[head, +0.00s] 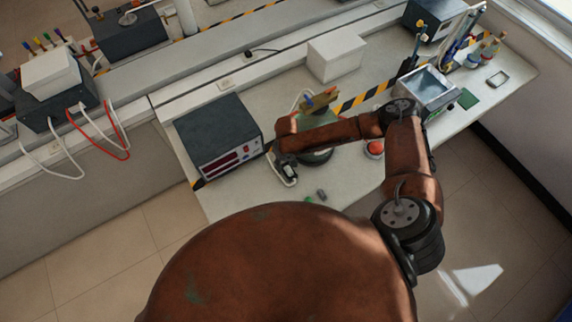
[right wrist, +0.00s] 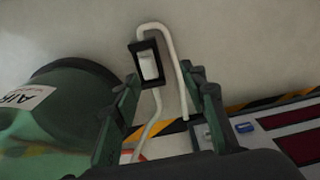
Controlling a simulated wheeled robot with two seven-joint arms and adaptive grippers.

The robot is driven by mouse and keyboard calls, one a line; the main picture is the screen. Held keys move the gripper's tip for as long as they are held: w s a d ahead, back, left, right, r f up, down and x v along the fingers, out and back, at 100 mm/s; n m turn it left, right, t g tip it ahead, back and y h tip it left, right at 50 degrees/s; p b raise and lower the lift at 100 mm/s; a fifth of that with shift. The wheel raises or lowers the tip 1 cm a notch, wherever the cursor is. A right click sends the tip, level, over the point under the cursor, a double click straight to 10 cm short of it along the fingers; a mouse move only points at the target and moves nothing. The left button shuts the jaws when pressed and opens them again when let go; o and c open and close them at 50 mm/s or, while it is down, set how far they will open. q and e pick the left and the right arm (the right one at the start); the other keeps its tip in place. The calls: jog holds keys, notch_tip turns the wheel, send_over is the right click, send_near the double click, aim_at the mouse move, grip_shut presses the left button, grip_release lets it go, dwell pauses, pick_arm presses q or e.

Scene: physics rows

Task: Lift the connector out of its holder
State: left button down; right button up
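The white connector (right wrist: 149,66) sits in a small black holder (right wrist: 137,47) in the right wrist view. A white cable (right wrist: 167,38) loops around it. My right gripper (right wrist: 161,80) is open, with its two green fingers apart. In that picture the holder lies between and just beyond the fingertips, nearer the left finger. I cannot tell whether they touch. In the head view my right gripper (head: 276,160) reaches down beside the power supply, and the holder (head: 289,174) is partly hidden by it. My left gripper is not in view.
A dark power supply (head: 218,133) stands left of the gripper. A green rounded vessel (right wrist: 45,120) with a white label is close on the other side. A red button (head: 375,147) and white box (head: 335,57) are on the bench (head: 250,197). Small parts lie near the front edge.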

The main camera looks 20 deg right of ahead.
aim_at(289, 168)
jog(key=shift+w+d+r, duration=0.1)
jog(key=shift+w+d, duration=0.2)
jog(key=shift+d, duration=0.3)
jog(key=shift+d+f, duration=0.15)
jog(key=shift+f, duration=0.15)
jog(key=shift+w+d+f+p, duration=0.1)
jog(key=shift+f+p, duration=0.3)
jog(key=shift+f, duration=1.35)
jog(key=shift+d+f+p, duration=0.1)
jog(key=shift+f+p, duration=0.25)
jog(key=shift+f, duration=1.35)
jog(key=shift+c, duration=0.7)
jog(key=c, duration=0.9)
jog(key=shift+r, duration=0.2)
